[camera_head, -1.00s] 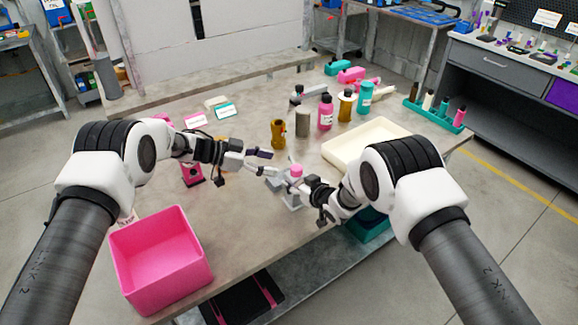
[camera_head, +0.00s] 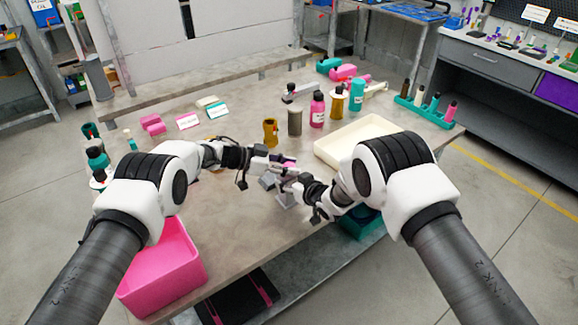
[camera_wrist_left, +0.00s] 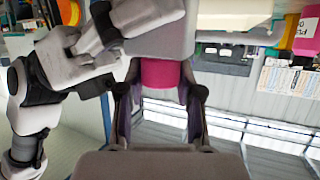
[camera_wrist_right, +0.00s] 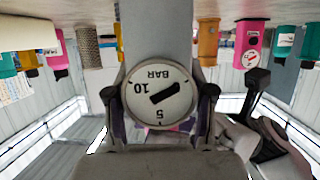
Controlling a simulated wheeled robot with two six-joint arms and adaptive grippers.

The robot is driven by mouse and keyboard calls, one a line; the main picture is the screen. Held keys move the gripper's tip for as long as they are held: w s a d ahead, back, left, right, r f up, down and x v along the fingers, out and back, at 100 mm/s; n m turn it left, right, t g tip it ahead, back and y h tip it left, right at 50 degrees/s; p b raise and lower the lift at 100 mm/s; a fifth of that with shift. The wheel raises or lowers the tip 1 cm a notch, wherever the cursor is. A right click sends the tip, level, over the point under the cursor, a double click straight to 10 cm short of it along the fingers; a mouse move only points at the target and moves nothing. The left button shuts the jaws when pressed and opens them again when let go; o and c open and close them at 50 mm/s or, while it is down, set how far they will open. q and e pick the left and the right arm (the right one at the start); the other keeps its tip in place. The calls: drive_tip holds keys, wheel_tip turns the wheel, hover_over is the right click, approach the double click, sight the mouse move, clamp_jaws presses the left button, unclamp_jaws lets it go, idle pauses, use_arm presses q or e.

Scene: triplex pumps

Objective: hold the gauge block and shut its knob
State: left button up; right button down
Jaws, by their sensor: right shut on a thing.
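My right gripper (camera_head: 291,183) is shut on the block. The pink knob (camera_wrist_left: 160,77) is between the fingers of my left gripper (camera_wrist_left: 160,95) in the left wrist view. The left fingers are apart, one on each side of the knob; whether they touch it is unclear. In the head view the left gripper (camera_head: 277,165) is at the block's top.
A pink bin (camera_head: 165,280) is at the near left. A cream tray (camera_head: 330,157) lies right of the block. Behind stand a brown cup (camera_head: 270,132), a grey cylinder (camera_head: 295,121) and pink and teal bottles.

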use_arm(q)
drive_tip(key=shift+w+d+m+g, duration=0.1)
drive_tip(key=shift+m+g, duration=0.5)
drive_tip(key=shift+g, duration=0.1)
drive_tip(key=o, duration=1.2)
drive_tip(key=v, duration=1.2)
drive_tip(key=shift+f, duration=0.1)
